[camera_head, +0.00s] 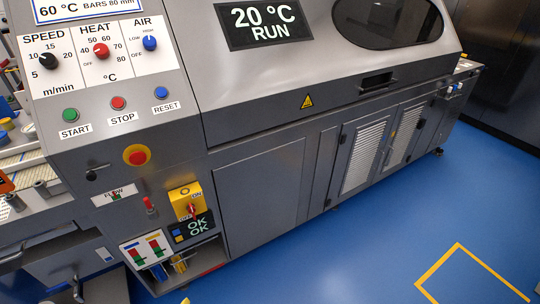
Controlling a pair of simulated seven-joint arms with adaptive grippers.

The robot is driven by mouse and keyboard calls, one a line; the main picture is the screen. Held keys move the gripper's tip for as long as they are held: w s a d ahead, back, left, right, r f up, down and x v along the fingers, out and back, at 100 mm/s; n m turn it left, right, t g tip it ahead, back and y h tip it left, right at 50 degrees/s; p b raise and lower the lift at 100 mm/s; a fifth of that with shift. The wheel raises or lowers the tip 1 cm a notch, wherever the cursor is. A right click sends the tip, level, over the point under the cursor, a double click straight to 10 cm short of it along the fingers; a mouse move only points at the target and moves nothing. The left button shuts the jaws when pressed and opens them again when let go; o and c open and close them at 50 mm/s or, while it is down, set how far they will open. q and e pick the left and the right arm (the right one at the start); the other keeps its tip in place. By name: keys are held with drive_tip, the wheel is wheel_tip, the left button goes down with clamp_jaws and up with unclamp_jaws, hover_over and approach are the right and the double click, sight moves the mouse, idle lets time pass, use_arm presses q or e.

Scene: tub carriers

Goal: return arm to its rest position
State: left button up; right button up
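Neither of my grippers shows in the head view, and I see no part of my arms that I am sure of. The view is filled by a large grey machine (262,190) with a sloping control panel (85,90) at the left. Its display (264,24) reads 20 °C and RUN. The panel has a black SPEED knob (47,60), a red HEAT knob (101,50) and a blue AIR knob (149,43). Below them are a green START button (69,115), a red STOP button (117,103) and a blue RESET button (161,93).
A red emergency button (136,156) on a yellow base sits below the panel. The blue floor (390,235) is clear, with a yellow corner marking (458,244) at the right.

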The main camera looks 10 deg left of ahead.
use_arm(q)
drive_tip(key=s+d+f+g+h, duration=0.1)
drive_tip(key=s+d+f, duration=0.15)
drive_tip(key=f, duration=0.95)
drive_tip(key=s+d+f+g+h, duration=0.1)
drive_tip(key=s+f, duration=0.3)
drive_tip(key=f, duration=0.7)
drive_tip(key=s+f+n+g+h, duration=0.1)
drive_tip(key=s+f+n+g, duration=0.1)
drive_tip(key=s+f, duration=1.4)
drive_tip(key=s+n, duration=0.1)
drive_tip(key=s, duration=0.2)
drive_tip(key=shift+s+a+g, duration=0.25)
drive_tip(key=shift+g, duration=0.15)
